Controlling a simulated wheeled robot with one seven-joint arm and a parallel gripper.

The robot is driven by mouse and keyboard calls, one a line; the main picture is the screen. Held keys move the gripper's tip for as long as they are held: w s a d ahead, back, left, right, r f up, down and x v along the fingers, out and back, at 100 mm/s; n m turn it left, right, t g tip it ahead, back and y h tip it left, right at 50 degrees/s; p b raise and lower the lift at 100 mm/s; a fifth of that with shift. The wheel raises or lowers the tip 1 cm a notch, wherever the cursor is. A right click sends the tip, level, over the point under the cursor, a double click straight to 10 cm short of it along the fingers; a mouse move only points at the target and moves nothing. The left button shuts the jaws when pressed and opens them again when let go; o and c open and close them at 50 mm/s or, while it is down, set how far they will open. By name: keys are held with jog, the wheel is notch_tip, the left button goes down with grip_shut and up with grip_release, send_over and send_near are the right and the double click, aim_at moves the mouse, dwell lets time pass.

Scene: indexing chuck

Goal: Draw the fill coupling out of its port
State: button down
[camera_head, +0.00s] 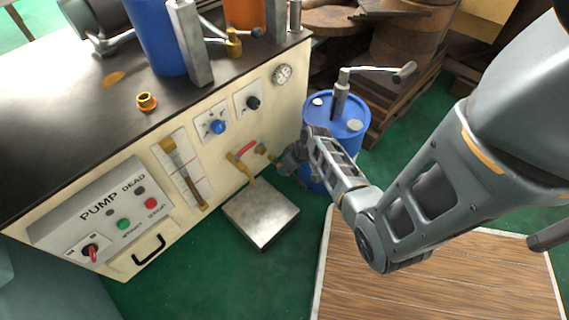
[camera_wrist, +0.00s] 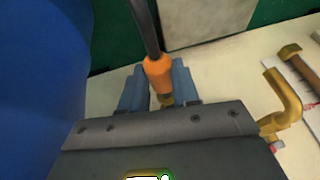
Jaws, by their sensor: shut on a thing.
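The fill coupling shows in the wrist view as an orange collar (camera_wrist: 158,72) with a brass end and a dark rod or hose running up from it. My gripper (camera_wrist: 160,90) is shut on it, one finger on each side. In the head view my gripper (camera_head: 281,162) is low at the front panel, right of the red-handled valve (camera_head: 243,152). A brass fitting (camera_head: 262,148) shows on the panel at my fingertips. The coupling is mostly hidden there by my gripper. I cannot tell how far it sits in its port.
The valve's brass spout (camera_wrist: 287,103) is close beside my gripper. A metal plate (camera_head: 261,211) lies below. A blue drum (camera_head: 345,122) with a crank pump stands close on the right. An orange-brass fitting (camera_head: 147,102) sits on the bench top. Green floor is open in front.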

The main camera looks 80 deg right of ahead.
jog(key=shift+s+a, duration=0.2)
jog(key=shift+s, duration=0.05)
jog(key=s+a+p, duration=0.3)
jog(key=s+a, duration=0.3)
jog(key=s, duration=0.4)
jog(key=shift+s+p, duration=0.15)
jog(key=shift+p, duration=0.15)
dwell(0.8)
jog(key=shift+a, duration=0.1)
